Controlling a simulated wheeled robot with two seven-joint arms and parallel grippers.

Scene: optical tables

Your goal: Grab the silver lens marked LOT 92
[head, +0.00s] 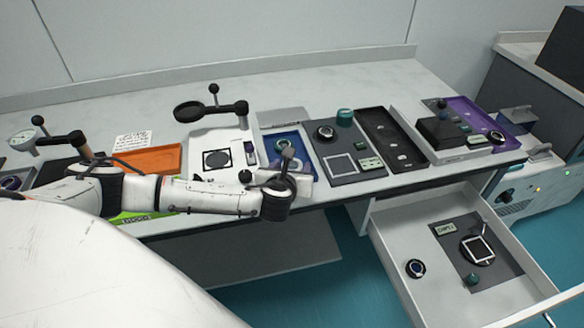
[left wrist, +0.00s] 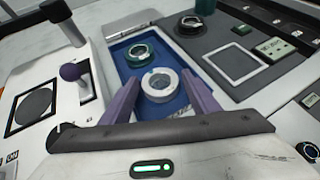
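A silver-white ring lens (left wrist: 160,85) lies in a blue tray (left wrist: 168,56) in the left wrist view; any marking on it is too small to read. A dark teal-rimmed lens (left wrist: 138,53) lies just beyond it in the same tray. My left gripper (left wrist: 161,77) is open, its two purple-grey fingers on either side of the silver lens in the picture, with no visible contact. In the head view my left gripper (head: 283,180) is over the near end of the blue tray (head: 301,141) and hides the silver lens. My right gripper is not in view.
A grey board (head: 346,142) with a round lens and a square frame is right of the tray. A black tray (head: 378,126) lies beyond it. A magnifier stand (head: 205,110) rises at left. An open drawer (head: 400,240) juts out below the table at right.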

